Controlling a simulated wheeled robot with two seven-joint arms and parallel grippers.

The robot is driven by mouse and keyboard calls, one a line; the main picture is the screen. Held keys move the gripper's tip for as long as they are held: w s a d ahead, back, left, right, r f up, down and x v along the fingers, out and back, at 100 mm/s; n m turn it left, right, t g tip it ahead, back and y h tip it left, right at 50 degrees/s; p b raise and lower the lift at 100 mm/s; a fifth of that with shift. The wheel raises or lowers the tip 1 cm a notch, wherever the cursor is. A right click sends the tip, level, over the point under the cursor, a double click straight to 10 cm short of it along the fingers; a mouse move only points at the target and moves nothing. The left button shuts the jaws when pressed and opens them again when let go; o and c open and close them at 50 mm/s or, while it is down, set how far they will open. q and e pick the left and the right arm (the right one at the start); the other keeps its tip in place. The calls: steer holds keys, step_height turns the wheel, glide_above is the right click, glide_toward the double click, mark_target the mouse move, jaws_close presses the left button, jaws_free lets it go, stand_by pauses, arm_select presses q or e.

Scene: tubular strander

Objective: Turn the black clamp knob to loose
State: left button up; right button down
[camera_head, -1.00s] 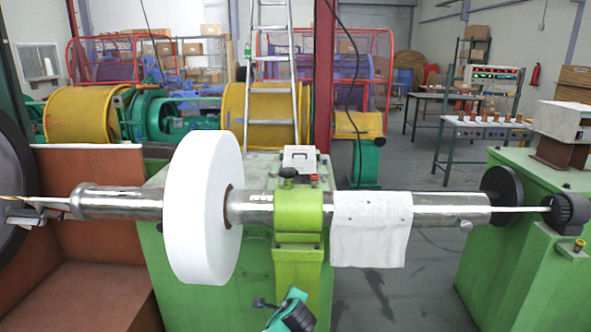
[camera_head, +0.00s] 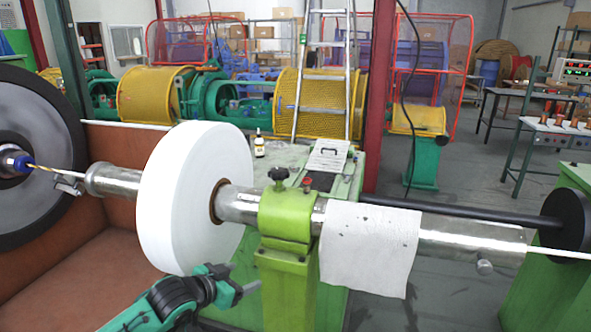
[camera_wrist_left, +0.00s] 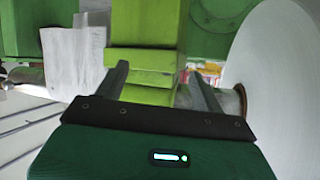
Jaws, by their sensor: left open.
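The black clamp knob (camera_head: 278,175) stands upright on top of the green clamp block (camera_head: 287,214), which sits around the metal tube. My left gripper (camera_head: 252,289) is low and to the left of the green pedestal, below the white roll and well below the knob. Its jaws are open and empty. In the left wrist view the two fingers (camera_wrist_left: 160,80) stand apart in front of the green clamp post (camera_wrist_left: 146,55). The knob cannot be made out in that view. My right gripper is not in view.
The big white roll (camera_head: 190,198) is on the tube left of the clamp. A white cloth (camera_head: 370,248) hangs over the tube to its right. The space above the knob is clear.

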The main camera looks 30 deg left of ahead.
arm_select(q)
step_height(320, 180, up, 5)
steer(key=w+t, duration=0.1)
steer(key=w, duration=0.1)
steer(key=t+h, duration=0.3)
steer(key=t, duration=0.1)
glide_toward(271, 174)
steer(key=p+x, duration=0.1)
steer(key=x, duration=0.3)
steer(key=shift+w+p, duration=0.3)
steer(key=shift+x, duration=0.75)
steer(key=p+x, duration=0.2)
steer(key=x, duration=0.2)
steer(key=shift+w+d+f, duration=0.1)
steer(key=shift+w, duration=0.2)
steer(key=shift+x, duration=1.05)
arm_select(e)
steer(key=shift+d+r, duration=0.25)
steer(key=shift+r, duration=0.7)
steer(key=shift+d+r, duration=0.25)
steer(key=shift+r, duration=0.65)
arm_select(q)
steer(key=shift+f, duration=0.2)
